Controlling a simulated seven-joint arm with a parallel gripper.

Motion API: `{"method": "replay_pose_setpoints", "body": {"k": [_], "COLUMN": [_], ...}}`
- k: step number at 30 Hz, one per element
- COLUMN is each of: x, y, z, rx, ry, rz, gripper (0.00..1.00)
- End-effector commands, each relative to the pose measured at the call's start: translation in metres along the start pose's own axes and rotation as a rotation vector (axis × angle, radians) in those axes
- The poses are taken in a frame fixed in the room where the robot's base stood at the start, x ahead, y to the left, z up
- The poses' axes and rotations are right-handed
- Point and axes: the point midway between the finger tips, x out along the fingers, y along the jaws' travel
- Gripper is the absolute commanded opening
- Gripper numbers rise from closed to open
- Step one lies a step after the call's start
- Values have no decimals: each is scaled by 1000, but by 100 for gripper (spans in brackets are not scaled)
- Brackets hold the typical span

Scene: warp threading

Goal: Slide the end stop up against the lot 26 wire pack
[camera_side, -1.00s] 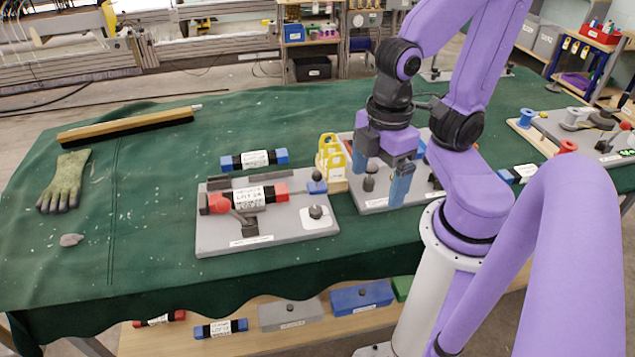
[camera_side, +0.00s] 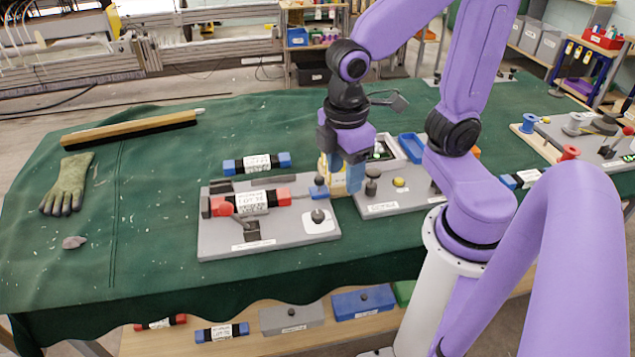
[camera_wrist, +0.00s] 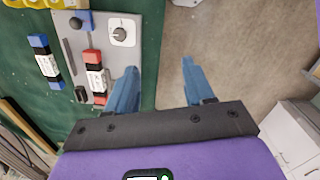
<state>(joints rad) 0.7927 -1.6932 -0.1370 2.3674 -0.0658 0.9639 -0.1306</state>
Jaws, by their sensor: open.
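The wire pack (camera_side: 250,203), black with red ends and a white label reading "LOT" and a number too blurred to be sure of, lies on a grey plate (camera_side: 215,245). It also shows in the wrist view (camera_wrist: 95,76). The end stop (camera_side: 318,190), a small blue block with a dark knob, sits on the plate to the right of the pack, with a visible gap between them. It also shows in the wrist view (camera_wrist: 81,22). My gripper (camera_side: 345,186) is open and empty, above and to the right of the end stop. Its two blue fingers (camera_wrist: 158,80) stand apart in the wrist view.
A round dial (camera_side: 317,217) is on the plate in front of the stop. A blue-ended pack (camera_side: 257,163) lies behind the plate. A yellow rack (camera_side: 324,168) stands behind the gripper, partly hidden. A second grey fixture (camera_side: 385,207) is to the right.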

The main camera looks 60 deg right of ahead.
Motion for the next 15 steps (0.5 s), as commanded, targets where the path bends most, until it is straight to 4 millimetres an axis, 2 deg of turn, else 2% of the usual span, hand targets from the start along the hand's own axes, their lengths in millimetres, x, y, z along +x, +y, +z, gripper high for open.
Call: {"method": "replay_pose_setpoints", "body": {"k": [7, 15], "x": [10, 30], "y": [70, 146], "z": [-26, -30], "rx": [31, 59], "ry": [-117, -241], "rz": [13, -13], "gripper": [53, 53]}}
